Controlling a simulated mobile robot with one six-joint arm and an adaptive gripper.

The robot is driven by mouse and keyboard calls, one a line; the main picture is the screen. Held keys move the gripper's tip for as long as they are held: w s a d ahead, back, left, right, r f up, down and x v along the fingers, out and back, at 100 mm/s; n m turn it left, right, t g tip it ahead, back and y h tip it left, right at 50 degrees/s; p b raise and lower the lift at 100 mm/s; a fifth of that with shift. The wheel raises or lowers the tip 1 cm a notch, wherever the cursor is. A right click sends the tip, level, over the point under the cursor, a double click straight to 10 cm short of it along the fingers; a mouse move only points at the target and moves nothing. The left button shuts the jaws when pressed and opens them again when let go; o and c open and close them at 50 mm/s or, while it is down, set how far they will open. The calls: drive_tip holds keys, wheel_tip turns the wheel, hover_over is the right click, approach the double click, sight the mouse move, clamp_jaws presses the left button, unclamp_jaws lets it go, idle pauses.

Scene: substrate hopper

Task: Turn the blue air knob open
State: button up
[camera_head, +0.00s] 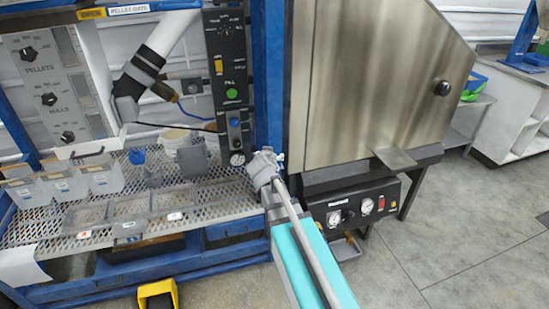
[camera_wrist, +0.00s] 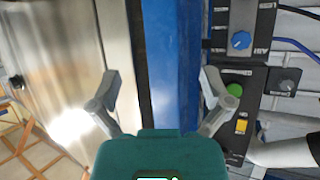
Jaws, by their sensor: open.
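The blue air knob (camera_head: 235,122) sits low on the tall black control panel, under the green button and above a round gauge. It also shows in the wrist view (camera_wrist: 240,41), at the upper right, beside upside-down lettering. Its turn position is too small to tell. My gripper (camera_head: 266,160) is open and empty, to the right of and below the knob in the head view. In the wrist view my gripper (camera_wrist: 160,88) has its fingers spread in front of the blue post, with the knob outside them, beyond the right finger. Nothing touches the knob.
A blue post (camera_head: 270,75) stands just right of the panel. A steel cabinet (camera_head: 370,80) fills the right side. The green button (camera_head: 231,93) is above the knob. A mesh shelf (camera_head: 205,200) holds trays (camera_head: 133,206) and bins to the left.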

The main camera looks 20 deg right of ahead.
drive_tip(key=s+g+p, duration=0.1)
drive_tip(key=s, duration=0.2)
drive_tip(key=shift+d+f, duration=0.1)
drive_tip(key=shift+d, duration=0.05)
idle(0.5)
drive_tip(key=s+a+f+n+g+y, duration=0.2)
drive_tip(key=s+f+g, duration=0.15)
drive_tip(key=s, duration=0.35)
drive_tip(key=s+a+f+n+g+y, duration=0.1)
drive_tip(key=s+a+f+g+y, duration=0.2)
drive_tip(key=s, duration=0.4)
drive_tip(key=s+a+f+n+g, duration=0.2)
drive_tip(key=s+g, duration=0.2)
drive_tip(key=s, duration=0.3)
wheel_tip(320, 180, up, 13)
drive_tip(key=p, duration=1.3)
drive_tip(key=shift+f, duration=0.15)
